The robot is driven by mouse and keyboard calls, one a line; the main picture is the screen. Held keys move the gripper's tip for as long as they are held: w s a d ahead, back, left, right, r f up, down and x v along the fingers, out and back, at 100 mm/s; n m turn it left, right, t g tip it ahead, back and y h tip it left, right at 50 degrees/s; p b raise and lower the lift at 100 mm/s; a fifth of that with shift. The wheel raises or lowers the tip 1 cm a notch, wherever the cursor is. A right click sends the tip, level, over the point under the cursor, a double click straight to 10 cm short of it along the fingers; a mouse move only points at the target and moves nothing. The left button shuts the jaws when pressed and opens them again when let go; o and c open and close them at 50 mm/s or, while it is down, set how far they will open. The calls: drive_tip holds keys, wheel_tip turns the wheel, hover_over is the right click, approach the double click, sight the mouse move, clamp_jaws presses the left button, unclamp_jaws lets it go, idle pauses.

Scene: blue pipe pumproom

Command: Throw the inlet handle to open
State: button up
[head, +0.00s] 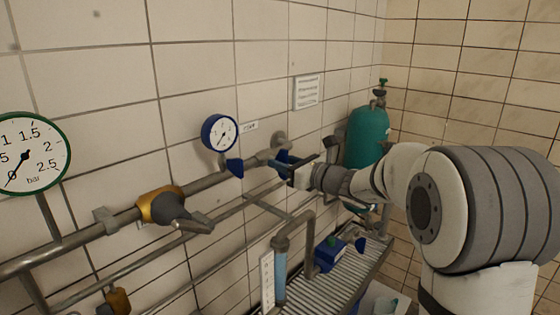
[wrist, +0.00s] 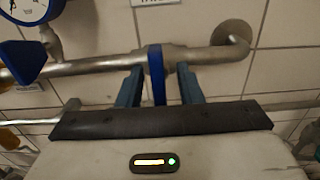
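A blue lever handle (wrist: 157,75) hangs from a fitting on the grey wall pipe (wrist: 100,67) in the wrist view, pointing down along my line of view. My gripper (wrist: 158,83) has its two dark blue-grey fingers on either side of this handle, with a narrow gap on each side. In the head view, my gripper (head: 284,168) reaches the pipe right of the blue-rimmed gauge (head: 219,132), and its body and fingers partly hide the blue handle (head: 284,157). I cannot read a label naming this handle as the inlet.
A yellow-bodied valve with a grey lever (head: 170,206) sits on the pipe at left. A small blue handle (head: 234,167) hangs below the gauge. A green tank (head: 367,138) stands in the corner. A blue pump (head: 330,254) and upright pipe (head: 309,240) stand below my arm.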

clamp_jaws()
